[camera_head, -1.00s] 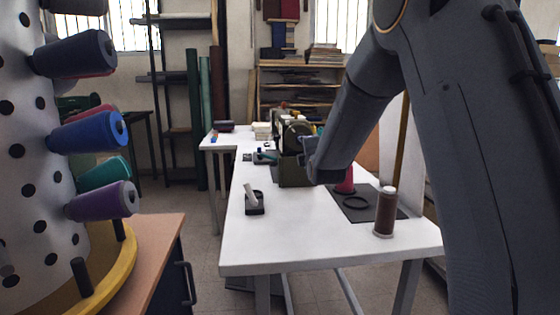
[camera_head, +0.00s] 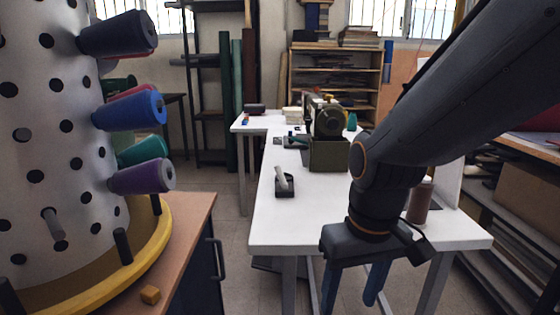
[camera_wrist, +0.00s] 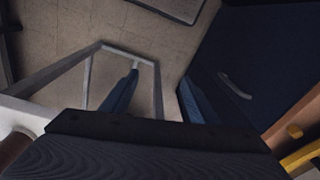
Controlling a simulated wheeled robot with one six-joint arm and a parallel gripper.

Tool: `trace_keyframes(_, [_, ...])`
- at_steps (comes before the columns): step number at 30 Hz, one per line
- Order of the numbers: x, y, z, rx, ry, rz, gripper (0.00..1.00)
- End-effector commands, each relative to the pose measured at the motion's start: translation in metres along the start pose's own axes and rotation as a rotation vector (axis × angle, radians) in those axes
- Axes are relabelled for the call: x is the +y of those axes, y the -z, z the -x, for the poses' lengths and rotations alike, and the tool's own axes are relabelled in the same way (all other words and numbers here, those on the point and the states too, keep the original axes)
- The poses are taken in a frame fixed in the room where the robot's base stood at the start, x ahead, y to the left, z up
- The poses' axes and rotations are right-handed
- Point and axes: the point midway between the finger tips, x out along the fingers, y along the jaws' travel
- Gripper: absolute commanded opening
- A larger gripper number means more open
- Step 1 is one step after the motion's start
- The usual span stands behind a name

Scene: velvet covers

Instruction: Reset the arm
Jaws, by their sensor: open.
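My gripper (camera_head: 350,288) hangs in front of the near edge of the white table in the head view, pointing down. Its two blue fingers are spread apart with nothing between them. In the wrist view my gripper (camera_wrist: 158,92) is also open and empty, above the tiled floor. My arm reaches in from the upper right and hides part of the table's right side. A brown spool (camera_head: 419,203) stands on the table, partly behind my wrist.
The white table (camera_head: 285,232) holds a small dark tray (camera_head: 285,190) and an olive box (camera_head: 328,155) before a sewing machine (camera_head: 327,118). At left, a dotted thread tower (camera_head: 60,150) with colored spools stands on a cabinet (camera_head: 187,235). Floor shows between cabinet and table.

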Motion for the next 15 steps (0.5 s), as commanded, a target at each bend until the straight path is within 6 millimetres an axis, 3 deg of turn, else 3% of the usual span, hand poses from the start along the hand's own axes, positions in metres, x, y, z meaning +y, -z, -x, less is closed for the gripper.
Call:
trace_keyframes(2, [-0.005,-0.025,0.001,-0.055,0.004,-0.058,0.54])
trace_keyframes(3, [-0.004,-0.027,0.005,-0.062,0.003,-0.072,0.54])
trace_keyframes(15, [0.025,-0.028,0.039,-0.060,-0.022,-0.144,0.54])
